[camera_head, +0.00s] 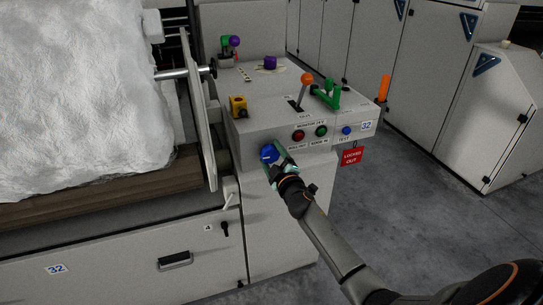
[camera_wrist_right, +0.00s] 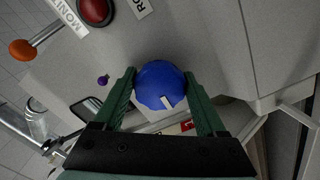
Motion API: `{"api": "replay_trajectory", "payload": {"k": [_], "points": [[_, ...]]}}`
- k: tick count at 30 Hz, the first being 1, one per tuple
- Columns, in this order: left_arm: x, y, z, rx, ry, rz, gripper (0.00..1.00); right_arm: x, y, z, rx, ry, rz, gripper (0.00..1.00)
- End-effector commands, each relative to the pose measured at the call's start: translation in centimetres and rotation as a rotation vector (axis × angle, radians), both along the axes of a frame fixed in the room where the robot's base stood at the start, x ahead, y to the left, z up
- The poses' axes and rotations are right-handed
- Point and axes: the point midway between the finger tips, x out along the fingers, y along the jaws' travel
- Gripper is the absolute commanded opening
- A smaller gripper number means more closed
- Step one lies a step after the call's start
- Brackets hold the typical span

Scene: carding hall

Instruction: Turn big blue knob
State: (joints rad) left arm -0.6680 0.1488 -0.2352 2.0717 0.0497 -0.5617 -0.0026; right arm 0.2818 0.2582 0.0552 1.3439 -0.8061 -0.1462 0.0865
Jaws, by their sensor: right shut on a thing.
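The big blue knob (camera_head: 269,153) sits on the front face of the grey control console, at its left end. In the right wrist view the knob (camera_wrist_right: 159,85) is round with a white mark at its lower edge. My right gripper (camera_head: 275,158) reaches it from the lower right. Its two green fingers (camera_wrist_right: 162,90) stand on either side of the knob and are shut on it. The knob's sides are partly hidden by the fingers. My left gripper is in neither view.
The console (camera_head: 262,125) also carries a red button (camera_head: 298,135), a green button (camera_head: 321,130), a small blue button (camera_head: 346,130), an orange-knobbed lever (camera_head: 306,79) and a green handle (camera_head: 327,94). A red tag (camera_head: 351,156) hangs below. White fibre (camera_head: 85,90) fills the left. Floor is clear at right.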

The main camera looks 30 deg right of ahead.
Motion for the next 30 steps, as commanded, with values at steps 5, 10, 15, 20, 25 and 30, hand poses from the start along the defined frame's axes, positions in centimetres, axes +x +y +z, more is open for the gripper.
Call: {"api": "replay_trajectory", "payload": {"k": [5,10,15,20,25,30], "points": [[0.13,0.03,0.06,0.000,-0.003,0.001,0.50,-0.03,0.02,-0.07,-0.031,0.008,0.001,0.18],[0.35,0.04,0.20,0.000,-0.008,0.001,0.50,-0.03,0.02,-0.07,-0.037,0.010,0.000,0.18],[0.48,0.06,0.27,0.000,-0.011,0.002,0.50,-0.03,0.01,-0.07,-0.036,0.010,0.000,0.18],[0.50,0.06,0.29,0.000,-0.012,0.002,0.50,-0.03,0.01,-0.07,-0.035,0.010,0.000,0.84],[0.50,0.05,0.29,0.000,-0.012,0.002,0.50,-0.02,0.00,-0.05,-0.034,0.009,0.001,1.00],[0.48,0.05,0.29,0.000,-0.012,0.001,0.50,-0.01,0.00,-0.01,-0.034,0.009,0.001,1.00]]}}
